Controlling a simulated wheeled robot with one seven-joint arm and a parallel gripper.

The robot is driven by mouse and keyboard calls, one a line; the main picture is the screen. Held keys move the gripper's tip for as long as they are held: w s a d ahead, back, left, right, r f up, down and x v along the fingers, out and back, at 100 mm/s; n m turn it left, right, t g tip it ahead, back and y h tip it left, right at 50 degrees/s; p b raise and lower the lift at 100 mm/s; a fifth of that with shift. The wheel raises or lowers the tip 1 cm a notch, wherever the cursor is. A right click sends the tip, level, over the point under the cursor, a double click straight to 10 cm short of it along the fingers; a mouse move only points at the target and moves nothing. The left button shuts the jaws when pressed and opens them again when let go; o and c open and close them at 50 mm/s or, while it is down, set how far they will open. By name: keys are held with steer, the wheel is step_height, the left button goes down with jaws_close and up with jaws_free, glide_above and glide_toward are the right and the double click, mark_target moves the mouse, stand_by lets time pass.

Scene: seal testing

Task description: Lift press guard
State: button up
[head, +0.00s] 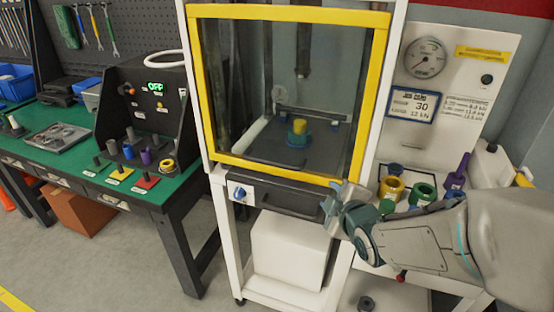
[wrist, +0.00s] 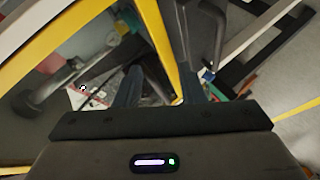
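The press guard (head: 371,100) is a clear panel in a yellow frame. It is down across the front of the white press cabinet in the head view. Its yellow edge also crosses the wrist view diagonally (wrist: 157,40). My gripper (head: 336,200) is by the guard's lower right corner, just below the bottom bar. In the wrist view my gripper (wrist: 162,97) has its two fingers apart, with the yellow edge showing between them. I cannot tell whether they touch it. Behind the panel, a yellow and teal part (head: 299,132) stands below the press ram (head: 302,60).
A dark drawer-like front with a blue knob (head: 240,193) is below the guard. To the right, a side table holds coloured rings (head: 391,188) under a gauge panel (head: 426,58). A green workbench (head: 155,190) stands at left. Floor in front is clear.

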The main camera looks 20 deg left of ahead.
mark_target(274, 164)
steer(key=s+a+r+n+y, duration=0.1)
steer(key=a+r+n+y, duration=0.1)
steer(key=a+n+y, duration=0.35)
steer(key=shift+n+t+h, duration=0.3)
steer(key=shift+n+h, duration=0.15)
steer(key=p+x, duration=0.1)
steer(key=x, duration=0.4)
steer(key=s+a+p+x, duration=0.1)
steer(key=x, duration=0.4)
steer(key=p+x, duration=0.1)
steer(key=x, duration=0.4)
steer(key=shift+s+a, duration=0.15)
steer(key=shift+a, duration=0.05)
jaws_close()
